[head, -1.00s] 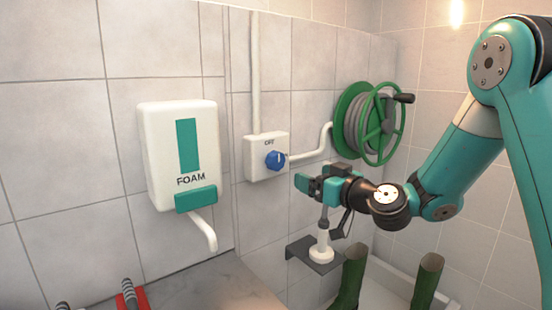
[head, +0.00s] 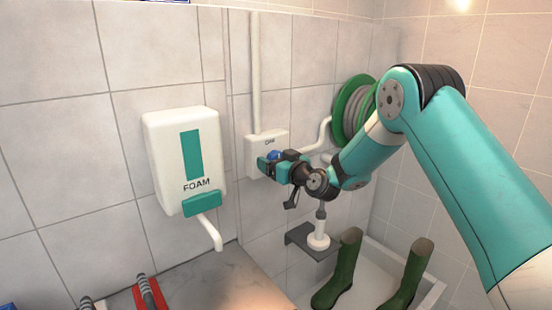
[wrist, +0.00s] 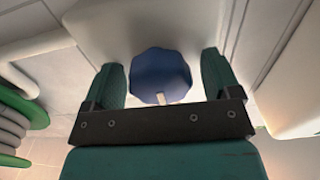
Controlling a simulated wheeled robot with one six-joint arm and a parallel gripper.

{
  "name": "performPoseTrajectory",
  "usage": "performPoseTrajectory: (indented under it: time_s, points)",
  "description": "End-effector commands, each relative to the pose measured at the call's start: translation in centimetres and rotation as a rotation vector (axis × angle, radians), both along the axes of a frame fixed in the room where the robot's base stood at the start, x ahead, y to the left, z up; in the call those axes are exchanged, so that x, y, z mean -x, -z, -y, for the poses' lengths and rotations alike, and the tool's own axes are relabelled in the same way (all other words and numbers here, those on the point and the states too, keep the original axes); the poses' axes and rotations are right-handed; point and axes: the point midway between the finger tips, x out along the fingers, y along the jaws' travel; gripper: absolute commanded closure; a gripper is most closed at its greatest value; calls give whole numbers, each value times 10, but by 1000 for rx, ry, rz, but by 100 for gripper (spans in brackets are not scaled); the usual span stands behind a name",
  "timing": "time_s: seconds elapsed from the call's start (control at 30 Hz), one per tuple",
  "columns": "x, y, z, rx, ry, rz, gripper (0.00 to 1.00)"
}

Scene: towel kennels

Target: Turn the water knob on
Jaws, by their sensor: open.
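The blue water knob (head: 274,155) sits on the front of a white control box (head: 254,141) marked OFF on the tiled wall. In the head view my gripper (head: 273,163) is at the box and hides most of the knob. In the wrist view the knob (wrist: 161,76) lies between the two teal fingers of my gripper (wrist: 164,80), with a gap on each side. The gripper is open and does not appear to touch the knob. A pale pointer mark shows at the knob's edge nearest the gripper's palm.
A white foam dispenser (head: 184,160) hangs left of the box. A green hose reel (head: 352,118) is on the wall to the right, partly behind my arm. A nozzle on a dark bracket (head: 310,240) and green boots (head: 342,270) are below.

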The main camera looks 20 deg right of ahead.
Motion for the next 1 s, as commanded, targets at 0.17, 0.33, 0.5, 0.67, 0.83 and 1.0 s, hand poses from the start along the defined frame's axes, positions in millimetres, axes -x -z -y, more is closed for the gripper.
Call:
performPoseTrajectory:
  time_s: [0.17, 0.33, 0.5, 0.67, 0.83, 1.0]
  points:
    - [0, 0, 0, 0, 0, 0, 29]
    - [0, 0, 0, 0, 0, 0, 66]
    - [0, 0, 0, -4, -1, -2, 67]
    - [0, 0, 0, -33, -1, -12, 67]
    - [1, 1, 0, -108, 0, -44, 67]
    - [1, 2, 0, -233, -1, -94, 67]
